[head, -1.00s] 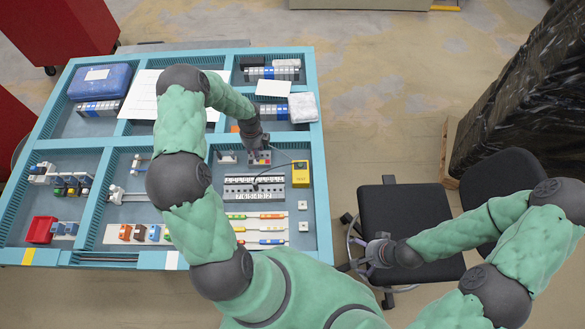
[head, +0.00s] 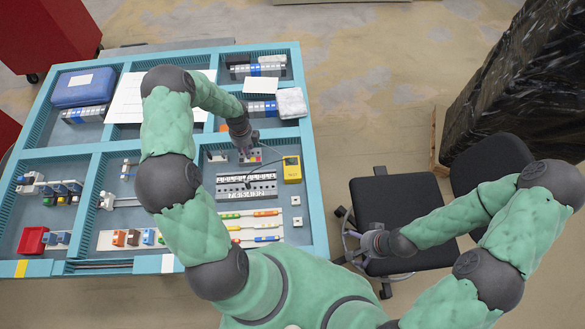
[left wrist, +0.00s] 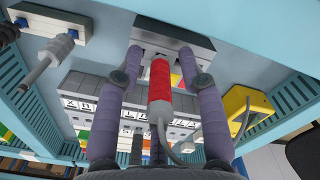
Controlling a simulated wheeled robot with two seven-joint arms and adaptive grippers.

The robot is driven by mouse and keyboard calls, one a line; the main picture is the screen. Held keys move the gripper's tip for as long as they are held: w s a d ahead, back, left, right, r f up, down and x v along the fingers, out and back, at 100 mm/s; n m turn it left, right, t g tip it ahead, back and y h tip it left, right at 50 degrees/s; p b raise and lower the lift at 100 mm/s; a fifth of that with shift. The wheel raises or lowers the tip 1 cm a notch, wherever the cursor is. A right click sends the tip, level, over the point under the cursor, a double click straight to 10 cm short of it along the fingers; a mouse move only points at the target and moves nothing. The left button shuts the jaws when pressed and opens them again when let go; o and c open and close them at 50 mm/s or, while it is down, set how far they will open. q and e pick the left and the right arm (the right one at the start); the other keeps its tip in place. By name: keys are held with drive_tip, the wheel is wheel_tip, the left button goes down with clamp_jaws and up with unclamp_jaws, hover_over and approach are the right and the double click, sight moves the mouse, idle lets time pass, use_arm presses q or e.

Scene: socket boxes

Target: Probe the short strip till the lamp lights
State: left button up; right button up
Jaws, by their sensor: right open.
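A red-handled probe (left wrist: 160,80) stands between the two purple fingers of my left gripper (left wrist: 160,55) in the left wrist view. The fingertips reach a small grey box with coloured spots (head: 250,157). Nearer lies a grey socket strip with a lettered row (head: 246,193); which strip is the short one is unclear. No lit lamp shows. My right gripper (head: 372,242) is open and empty.
The turquoise-edged table (head: 308,140) is divided into compartments. A blue case (head: 85,87), a red bin (head: 33,240) and coloured pens (head: 252,225) lie in them. A black chair (head: 400,205) stands beside the table, beneath my right gripper.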

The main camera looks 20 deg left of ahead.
use_arm(q)
clamp_jaws()
drive_tip(key=shift+r+p, duration=1.25)
drive_tip(key=shift+r, duration=0.55)
wheel_tip(320, 180, up, 4)
drive_tip(key=s+a+p, duration=0.1)
drive_tip(key=a+p, duration=0.1)
drive_tip(key=p, duration=0.2)
wheel_tip(320, 180, down, 5)
drive_tip(key=b, duration=0.4)
drive_tip(key=shift+f, duration=0.2)
drive_tip(key=shift+r, duration=0.2)
